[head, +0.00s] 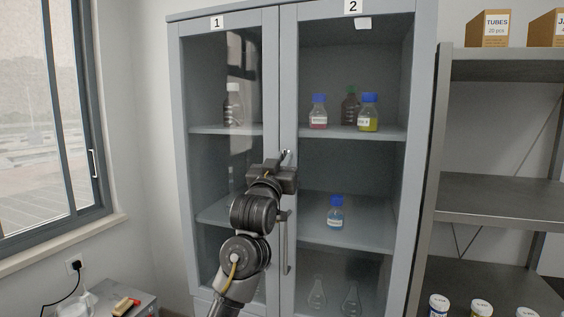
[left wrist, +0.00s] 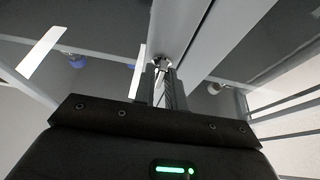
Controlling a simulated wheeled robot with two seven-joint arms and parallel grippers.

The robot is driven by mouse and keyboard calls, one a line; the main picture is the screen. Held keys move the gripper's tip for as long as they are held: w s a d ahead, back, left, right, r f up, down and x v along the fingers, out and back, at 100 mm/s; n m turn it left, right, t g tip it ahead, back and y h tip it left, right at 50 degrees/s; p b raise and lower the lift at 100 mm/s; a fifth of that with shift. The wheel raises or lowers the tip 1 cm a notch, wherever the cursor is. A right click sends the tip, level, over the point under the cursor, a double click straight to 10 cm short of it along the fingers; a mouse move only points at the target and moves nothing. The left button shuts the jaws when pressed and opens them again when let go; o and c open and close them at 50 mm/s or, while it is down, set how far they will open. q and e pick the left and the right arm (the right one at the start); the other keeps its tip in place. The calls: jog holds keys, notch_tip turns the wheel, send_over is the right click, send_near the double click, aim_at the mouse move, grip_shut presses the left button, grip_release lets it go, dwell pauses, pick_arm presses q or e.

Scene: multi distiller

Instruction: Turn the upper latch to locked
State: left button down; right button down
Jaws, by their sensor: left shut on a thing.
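The upper latch (head: 286,154) is a small metal piece on the frame between the two glass doors of the grey cabinet (head: 288,60). My left gripper (head: 284,164) is at the latch, reaching up from below. In the left wrist view, the fingers of my left gripper (left wrist: 161,85) are close together, shut on the latch (left wrist: 160,62), which shows as a small shiny part at their tips. The fingers and wrist hide most of the latch, so its turn angle cannot be told. My right gripper is in neither view.
A vertical door handle (head: 285,245) is just below my left gripper. Bottles (head: 318,112) and flasks (head: 317,296) stand behind the glass. An open metal shelf (head: 490,215) is at the right, a window (head: 45,110) at the left.

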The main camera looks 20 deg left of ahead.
pick_arm(q)
jog(key=shift+s+a+r, duration=0.1)
jog(key=shift+a+r, duration=0.05)
jog(key=shift+r, duration=0.3)
jog(key=c, duration=1.8)
grip_release()
jog(key=shift+o, duration=1.1)
jog(key=shift+f, duration=0.1)
jog(key=shift+o, duration=0.3)
jog(key=shift+w+f, duration=0.25)
jog(key=b+v, duration=0.3)
jog(key=v, duration=0.7)
jog(key=shift+s+f+b, duration=0.15)
jog(key=shift+s+b, duration=0.25)
